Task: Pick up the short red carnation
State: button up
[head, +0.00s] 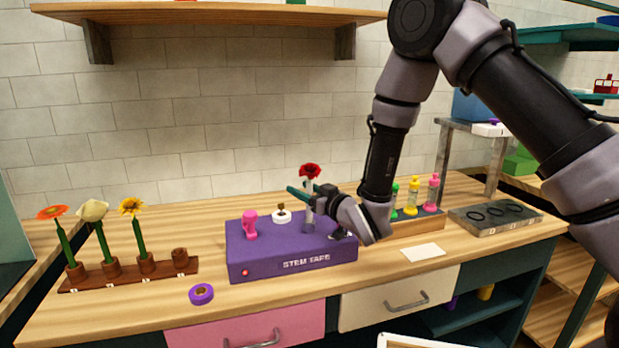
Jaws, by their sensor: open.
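The red carnation (310,171) stands upright above the purple stem tape box (290,266), toward the right part of its top. A pale length shows just under the bloom, and a grey upright piece (308,221) shows lower down. My gripper (308,197) is at the height just below the bloom, coming in from the right. It is open, and a teal finger reaches left past the stem. The gripper hides part of the stem. I cannot tell whether the fingers touch it.
A brown rack (128,279) with orange, cream and yellow flowers stands at the left. Pink tape (251,224) and a white roll (282,216) sit on the box. Colored bottles (412,196) stand at the right.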

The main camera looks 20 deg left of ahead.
jog(key=shift+a, duration=0.1)
jog(key=shift+c, duration=0.3)
grip_shut()
jog(key=shift+r, duration=0.1)
notch_tip(320, 180, up, 17)
dwell(0.9)
